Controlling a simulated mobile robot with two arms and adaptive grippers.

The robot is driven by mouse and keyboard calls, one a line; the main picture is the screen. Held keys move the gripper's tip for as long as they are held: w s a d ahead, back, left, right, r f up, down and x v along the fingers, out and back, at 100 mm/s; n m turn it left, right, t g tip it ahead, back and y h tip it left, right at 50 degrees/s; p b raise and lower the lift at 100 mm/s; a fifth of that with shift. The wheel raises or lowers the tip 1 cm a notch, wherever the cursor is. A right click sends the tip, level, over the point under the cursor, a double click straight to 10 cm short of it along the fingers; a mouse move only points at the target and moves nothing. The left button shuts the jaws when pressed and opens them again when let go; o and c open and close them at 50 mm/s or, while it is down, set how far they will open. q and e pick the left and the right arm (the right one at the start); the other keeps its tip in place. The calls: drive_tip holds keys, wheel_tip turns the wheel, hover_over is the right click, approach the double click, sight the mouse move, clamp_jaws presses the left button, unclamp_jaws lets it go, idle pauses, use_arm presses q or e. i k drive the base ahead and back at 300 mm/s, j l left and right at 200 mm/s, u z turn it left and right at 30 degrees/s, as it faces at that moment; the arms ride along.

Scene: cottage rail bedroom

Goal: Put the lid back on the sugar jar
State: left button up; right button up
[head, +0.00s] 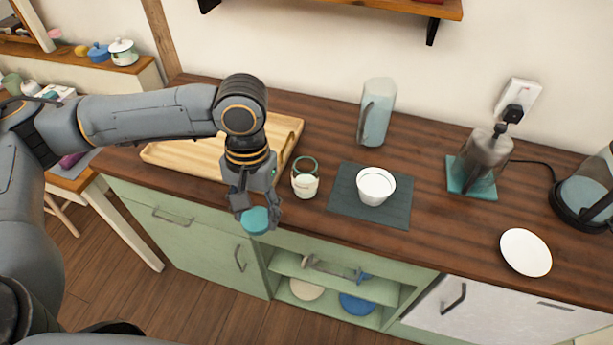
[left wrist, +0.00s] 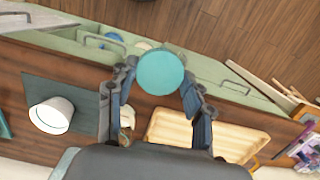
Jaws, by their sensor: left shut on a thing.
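The sugar jar (head: 305,183) is clear glass with a green rim and white contents. It stands upright and open near the counter's front edge. My left gripper (head: 256,214) is shut on the round teal lid (head: 255,221), which it holds left of the jar, near the counter's front edge. In the left wrist view the lid (left wrist: 161,73) shows its flat round face between the fingers. A small part of the jar (left wrist: 127,117) shows there behind one finger. My right gripper is not in view.
A wooden tray (head: 180,155) lies behind and left of the jar. Right of it a white bowl (head: 376,187) stands on a dark mat (head: 345,205).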

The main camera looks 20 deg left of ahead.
sight(305, 169)
drive_tip(key=j+z, duration=0.25)
drive_tip(key=z, duration=0.15)
drive_tip(key=j+z, duration=0.5)
drive_tip(key=j, duration=0.65)
drive_tip(key=k+j+z, duration=0.15)
drive_tip(key=j, duration=0.6)
drive_tip(key=j+z, duration=0.1)
drive_tip(key=j, duration=0.6)
